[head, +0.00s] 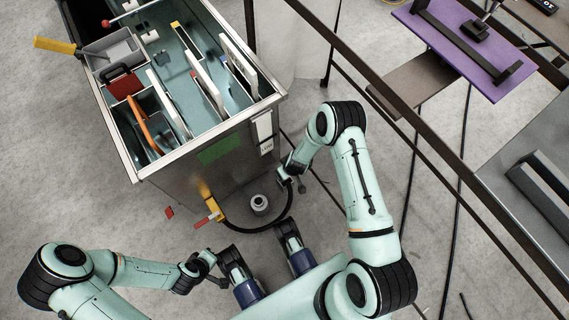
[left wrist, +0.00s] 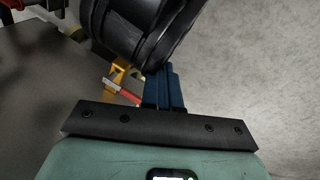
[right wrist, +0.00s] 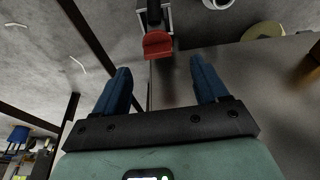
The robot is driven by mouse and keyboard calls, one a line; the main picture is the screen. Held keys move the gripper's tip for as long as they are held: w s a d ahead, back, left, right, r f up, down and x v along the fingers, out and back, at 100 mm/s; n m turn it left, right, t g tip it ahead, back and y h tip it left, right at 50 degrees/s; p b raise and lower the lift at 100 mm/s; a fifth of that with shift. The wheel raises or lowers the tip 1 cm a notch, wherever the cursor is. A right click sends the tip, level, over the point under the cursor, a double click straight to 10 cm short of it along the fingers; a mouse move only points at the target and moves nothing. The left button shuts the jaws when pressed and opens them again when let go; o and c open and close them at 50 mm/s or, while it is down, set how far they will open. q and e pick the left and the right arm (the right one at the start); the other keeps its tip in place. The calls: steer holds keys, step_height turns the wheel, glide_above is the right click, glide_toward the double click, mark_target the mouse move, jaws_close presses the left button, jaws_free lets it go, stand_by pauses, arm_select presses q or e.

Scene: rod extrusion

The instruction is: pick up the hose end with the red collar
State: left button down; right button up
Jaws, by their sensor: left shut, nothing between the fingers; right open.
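A black hose (head: 262,229) curves low in front of the cabinet in the head view. In the right wrist view a red piece that looks like the collar (right wrist: 157,44) sits on a dark part with grey sides. My right gripper (right wrist: 161,86) is open, with the red piece beyond its fingertips and between them sideways. In the head view the right gripper (head: 295,182) is by the hose's right end, where details are hidden. My left gripper (left wrist: 163,88) is shut and empty, low on the left near the dark blue parts of my body.
The metal cabinet (head: 170,195) holds boards and trays. A yellow fitting (head: 211,208) with a red-and-white piece (head: 206,220) is at its front. A grey round cup (head: 259,204) stands inside the hose's curve. Dark frame bars (head: 400,140) and cables are to the right.

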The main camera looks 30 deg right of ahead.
steer(key=b+x, duration=0.1)
steer(key=x, duration=0.3)
steer(key=shift+s+f, duration=0.1)
steer(key=shift+b+x, duration=0.55)
steer(key=shift+x, duration=0.7)
steer(key=shift+b+x, duration=0.4)
steer(key=shift+x, duration=0.55)
steer(key=shift+d+f, duration=0.1)
steer(key=shift+f, duration=0.1)
arm_select(q)
steer(key=shift+y, duration=0.3)
steer(key=f, duration=0.1)
steer(key=a+f, duration=0.1)
steer(key=f, duration=0.1)
steer(key=w+a+f, duration=0.1)
steer(key=shift+a+f, duration=0.15)
steer(key=shift+f, duration=0.25)
arm_select(e)
steer(key=shift+c, duration=0.3)
jaws_close()
steer(key=shift+r, duration=0.1)
